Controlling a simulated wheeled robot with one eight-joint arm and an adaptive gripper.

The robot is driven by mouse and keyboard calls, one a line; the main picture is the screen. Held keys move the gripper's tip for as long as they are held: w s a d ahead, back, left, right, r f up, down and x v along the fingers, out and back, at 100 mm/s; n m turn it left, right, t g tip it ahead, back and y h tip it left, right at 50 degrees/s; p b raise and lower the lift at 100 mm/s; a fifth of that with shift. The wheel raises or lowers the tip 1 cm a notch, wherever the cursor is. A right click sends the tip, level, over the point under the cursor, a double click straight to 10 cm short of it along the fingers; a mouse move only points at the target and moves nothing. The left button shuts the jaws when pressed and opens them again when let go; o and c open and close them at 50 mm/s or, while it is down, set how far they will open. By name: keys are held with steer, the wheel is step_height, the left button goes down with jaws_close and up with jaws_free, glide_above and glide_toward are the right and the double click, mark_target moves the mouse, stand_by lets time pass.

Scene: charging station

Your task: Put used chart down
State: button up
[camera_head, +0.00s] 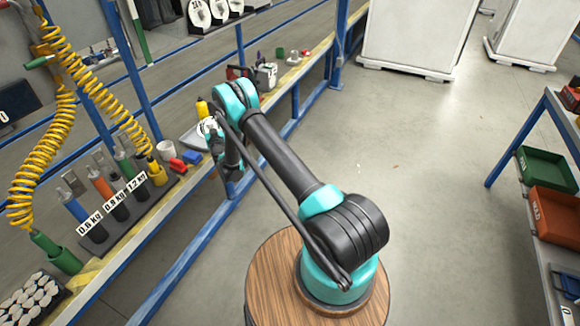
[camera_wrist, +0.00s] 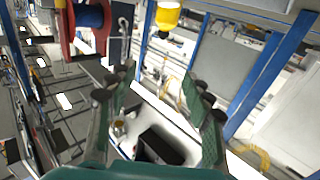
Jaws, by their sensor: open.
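My gripper (camera_head: 222,150) is over the long bench on the left in the head view, partly hidden by my own arm. In the wrist view my gripper (camera_wrist: 160,105) has its two green-padded fingers spread wide, with nothing held between them. Beyond the fingers lies a pale tray (camera_wrist: 178,122) with a black block (camera_wrist: 160,147) in it. A small white piece with dark marks (camera_head: 207,126) shows beside my gripper in the head view; I cannot tell whether it is the used chart. White round charts (camera_head: 199,12) hang on a dark board at the top.
Weight-labelled tools (camera_head: 113,205) stand in a rack on the bench, near a white cup (camera_head: 166,150) and a red block (camera_head: 178,165). Yellow coiled hoses (camera_head: 50,135) hang at left. Green (camera_head: 548,168) and orange (camera_head: 556,213) bins sit at right. The middle floor is clear.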

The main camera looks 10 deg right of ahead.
steer(key=s+d+r+n+g+y, duration=0.1)
steer(key=s+r+y, duration=0.1)
steer(key=r, duration=0.6)
steer(key=s+d+r+n+g+y, duration=0.1)
steer(key=s+r+n, duration=0.1)
steer(key=r, duration=0.7)
steer(key=s+d+r+g+y, duration=0.1)
steer(key=s+d+r+g, duration=0.3)
steer(key=s+r, duration=0.55)
steer(key=s+d+f+m+g+h, duration=0.1)
steer(key=s+d+f+g+h, duration=0.1)
steer(key=s+d, duration=0.6)
steer(key=s+d+f+m+g+h, duration=0.2)
steer(key=s+d+f, duration=0.3)
steer(key=s, duration=1.7)
steer(key=s+d+f+m+g+h, duration=0.1)
steer(key=s+d+f+g+h, duration=0.2)
steer(key=s+d, duration=0.8)
steer(key=s, duration=0.4)
steer(key=shift+s+f+m+g, duration=0.2)
steer(key=shift+s+m+g, duration=0.05)
steer(key=shift+m+g, duration=0.15)
